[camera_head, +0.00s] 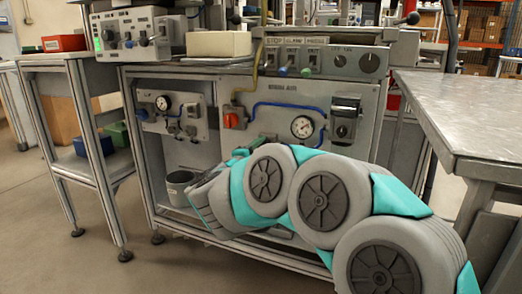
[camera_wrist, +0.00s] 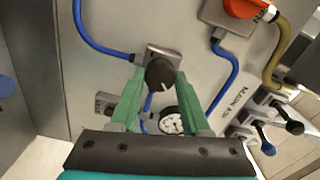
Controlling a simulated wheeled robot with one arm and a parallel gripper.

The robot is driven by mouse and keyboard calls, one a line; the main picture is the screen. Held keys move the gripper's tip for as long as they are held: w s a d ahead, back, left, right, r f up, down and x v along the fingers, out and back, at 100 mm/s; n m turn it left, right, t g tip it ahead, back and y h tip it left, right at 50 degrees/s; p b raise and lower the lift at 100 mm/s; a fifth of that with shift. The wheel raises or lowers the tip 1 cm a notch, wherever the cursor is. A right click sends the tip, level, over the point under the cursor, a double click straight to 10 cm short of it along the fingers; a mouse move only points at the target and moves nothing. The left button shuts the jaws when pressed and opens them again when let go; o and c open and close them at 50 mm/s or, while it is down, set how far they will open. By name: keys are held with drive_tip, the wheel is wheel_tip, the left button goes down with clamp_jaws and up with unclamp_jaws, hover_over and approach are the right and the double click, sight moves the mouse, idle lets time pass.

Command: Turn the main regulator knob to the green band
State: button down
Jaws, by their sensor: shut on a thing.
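The main regulator knob (camera_wrist: 160,74) is black and round, on a grey square body with blue hoses, in the middle of the wrist view. A short white mark shows on its lower part. My gripper (camera_wrist: 161,80) has its two green fingers on either side of the knob, shut on it. In the head view my gripper (camera_head: 242,152) is at the lower part of the main panel (camera_head: 275,98), and my arm hides the knob. I cannot make out a green band. A round white gauge (camera_wrist: 171,121) shows between the fingers; its head view counterpart (camera_head: 302,127) is right of my gripper.
An orange-red rotary switch (camera_head: 234,117) sits above my gripper. A grey box (camera_head: 344,122) with a dark knob is at the panel's right. A left panel (camera_head: 172,113) has another gauge. A metal table (camera_head: 470,105) stands close on the right. A bucket (camera_head: 179,187) stands below.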

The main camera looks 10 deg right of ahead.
drive_tip(key=shift+c, duration=1.8)
unclamp_jaws()
drive_tip(key=p+v, duration=0.1)
drive_tip(key=v, duration=0.6)
drive_tip(key=shift+s+a, duration=0.2)
drive_tip(key=shift+s, duration=0.15)
